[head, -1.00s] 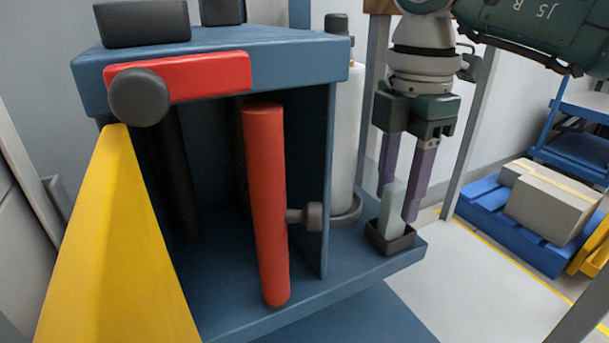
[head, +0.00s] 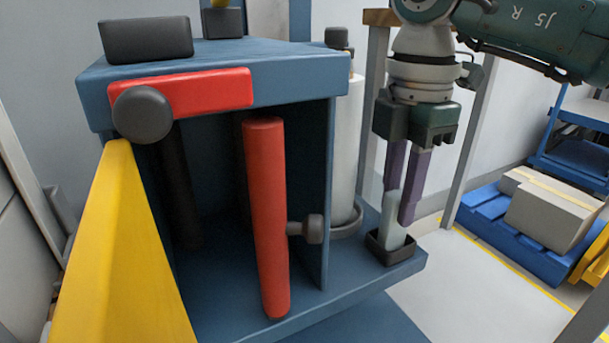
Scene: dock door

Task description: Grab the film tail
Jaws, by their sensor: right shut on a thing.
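The film tail (head: 391,228) is a pale, upright strip standing in a small dark square holder (head: 400,255) on the right end of the blue machine base. My right gripper (head: 400,206) comes down from above with its two purple fingers close together. It is shut on the upper part of the tail, whose lower end is still in the holder. The white film roll (head: 344,150) stands upright on a dark round support behind and to the left of the gripper. My left gripper is not in view.
The blue machine frame (head: 300,75) carries a red upright roller (head: 265,220) and a red bar with a dark knob (head: 142,114). A yellow sloped piece (head: 120,270) is at the left. A box on a blue pallet (head: 490,212) lies at the right. Pale floor beside the base is clear.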

